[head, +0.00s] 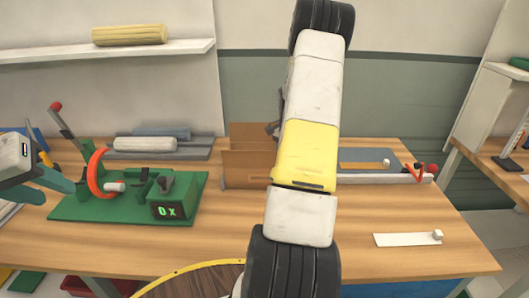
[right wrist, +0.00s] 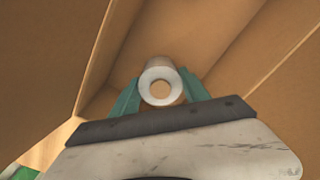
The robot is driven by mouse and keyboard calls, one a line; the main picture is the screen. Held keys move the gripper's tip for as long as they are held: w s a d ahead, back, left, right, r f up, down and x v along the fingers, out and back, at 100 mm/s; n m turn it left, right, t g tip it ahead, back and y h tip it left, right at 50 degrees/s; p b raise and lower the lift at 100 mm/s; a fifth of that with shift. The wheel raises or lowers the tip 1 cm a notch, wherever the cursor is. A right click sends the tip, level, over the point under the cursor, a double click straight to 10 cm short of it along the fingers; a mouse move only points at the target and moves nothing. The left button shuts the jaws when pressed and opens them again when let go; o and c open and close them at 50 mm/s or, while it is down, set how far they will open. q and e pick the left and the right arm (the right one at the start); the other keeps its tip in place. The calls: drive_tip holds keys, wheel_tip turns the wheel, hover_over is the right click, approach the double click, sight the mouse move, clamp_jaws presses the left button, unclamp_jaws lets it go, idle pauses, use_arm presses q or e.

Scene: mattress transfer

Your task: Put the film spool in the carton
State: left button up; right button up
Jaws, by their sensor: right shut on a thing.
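The film spool (right wrist: 146,87), a pale hollow cylinder seen end-on, is between the teal fingers of my right gripper (right wrist: 160,93) in the right wrist view. The gripper is shut on it. Brown cardboard walls of the carton (right wrist: 215,32) surround the spool and fingers; whether the spool touches the bottom I cannot tell. In the head view the carton (head: 248,168) stands on the table, partly hidden behind my right arm, which also hides the right gripper. My left gripper (head: 50,187) is at the left edge, its teal fingers apart and empty.
A green machine (head: 190,205) with an orange ring and a small display stands left of the carton. A white strip (head: 402,239) lies at the front right of the wooden table (head: 400,215). Bare tabletop lies around the strip.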

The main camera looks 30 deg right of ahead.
drive_tip(key=shift+f, duration=0.1)
drive_tip(key=o, duration=1.6)
drive_tip(key=shift+c, duration=0.2)
wheel_tip(320, 180, up, 12)
drive_tip(key=s+a+r+n+t, duration=0.15)
drive_tip(key=a+r+n, duration=0.25)
drive_tip(key=a+r, duration=0.5)
drive_tip(key=s+a+r+n+t+y, duration=0.1)
drive_tip(key=s+a+r+n, duration=0.3)
drive_tip(key=s+a, duration=0.5)
drive_tip(key=s+a+r+n+t+y, duration=0.1)
drive_tip(key=s+a+r+n+t, duration=0.2)
drive_tip(key=s+a+n, duration=0.4)
drive_tip(key=s+a, duration=0.3)
drive_tip(key=a, duration=0.3)
drive_tip(key=shift+a+r+t, duration=0.2)
drive_tip(key=shift+r+t, duration=0.15)
